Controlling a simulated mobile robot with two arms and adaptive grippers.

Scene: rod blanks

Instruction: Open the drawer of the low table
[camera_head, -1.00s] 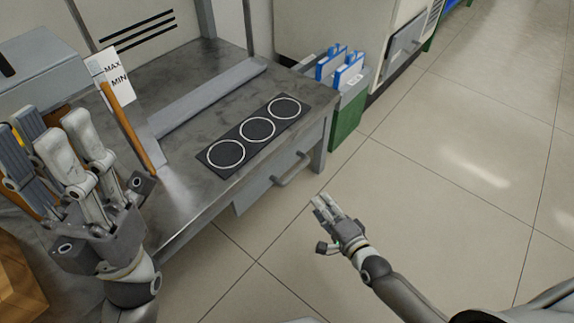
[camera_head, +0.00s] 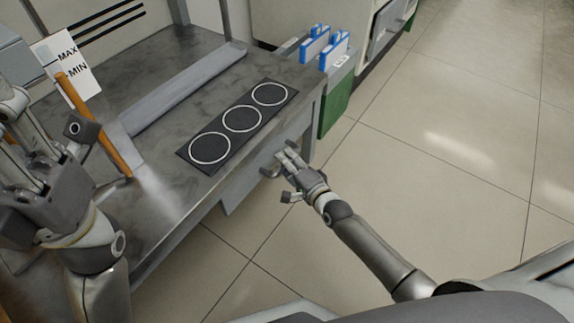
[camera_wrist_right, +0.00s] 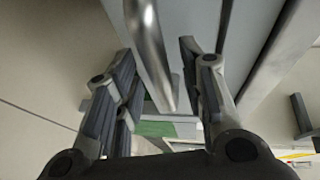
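The low table (camera_head: 165,205) has a grey drawer (camera_head: 240,183) under its top, near the right end. The drawer's bar handle (camera_head: 268,172) is partly hidden behind my right gripper (camera_head: 284,158) in the head view. In the right wrist view, the metal handle (camera_wrist_right: 150,50) runs between the spread fingers of my right gripper (camera_wrist_right: 160,75). The fingers stand apart on both sides of it, and I see no clear grip. My left gripper (camera_head: 45,165) is at the left edge above the tabletop, partly cut off; its grip is unclear.
A black plate with three white rings (camera_head: 241,119) lies on the tabletop. A wooden rod (camera_head: 95,125) and a MAX/MIN card (camera_head: 68,68) are near my left gripper. A green bin with blue-topped items (camera_head: 336,100) stands beyond the table's right end. The floor in front is clear.

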